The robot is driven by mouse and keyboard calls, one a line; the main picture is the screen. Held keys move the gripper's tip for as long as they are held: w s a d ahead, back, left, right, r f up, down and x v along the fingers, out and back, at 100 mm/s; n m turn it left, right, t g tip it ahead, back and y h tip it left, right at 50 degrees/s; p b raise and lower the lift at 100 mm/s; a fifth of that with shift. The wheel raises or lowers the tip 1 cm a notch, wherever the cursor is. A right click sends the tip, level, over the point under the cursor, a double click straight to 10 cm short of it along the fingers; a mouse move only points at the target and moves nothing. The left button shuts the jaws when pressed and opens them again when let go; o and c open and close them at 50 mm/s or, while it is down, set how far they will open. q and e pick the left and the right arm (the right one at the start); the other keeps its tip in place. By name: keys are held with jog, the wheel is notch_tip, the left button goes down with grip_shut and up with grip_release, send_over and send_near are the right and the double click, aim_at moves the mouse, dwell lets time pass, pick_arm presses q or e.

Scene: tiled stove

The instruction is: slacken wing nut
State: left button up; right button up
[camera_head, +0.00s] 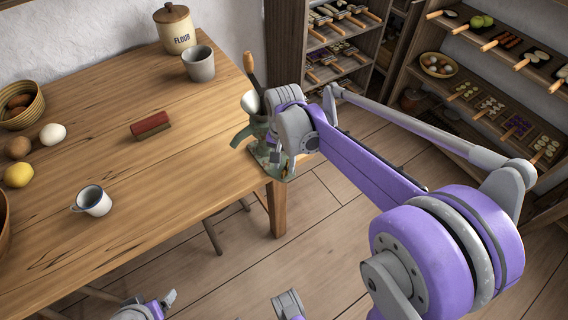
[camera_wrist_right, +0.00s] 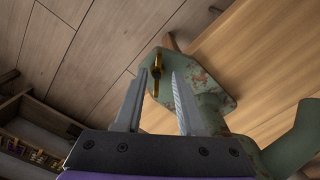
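A green, worn grinder-like device (camera_head: 257,128) with a wooden handle stands at the right corner of the wooden table. In the right wrist view, its green clamp plate (camera_wrist_right: 213,92) carries a small brass wing nut (camera_wrist_right: 156,65). My right gripper (camera_wrist_right: 160,74) is open, its two fingers apart, with the wing nut showing between and just beyond the fingertips. I cannot tell whether a finger touches it. In the head view the wing nut is hidden behind my right arm and gripper (camera_head: 284,150). My left gripper (camera_head: 168,300) shows only partly at the bottom edge.
The table (camera_head: 110,195) holds a flour jar (camera_head: 175,30), a grey cup (camera_head: 200,64), a red-topped block (camera_head: 150,125), a white mug (camera_head: 93,201), a basket (camera_head: 33,112) and loose eggs. Shelves with food trays (camera_head: 505,40) stand at the right. Floor is open beside the table.

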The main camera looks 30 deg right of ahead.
jog(key=shift+f, duration=0.1)
grip_shut()
dwell(0.3)
jog(key=shift+n, duration=0.6)
jog(key=shift+n+p, duration=0.4)
jog(key=shift+n, duration=0.6)
grip_release()
jog(key=shift+a, duration=0.1)
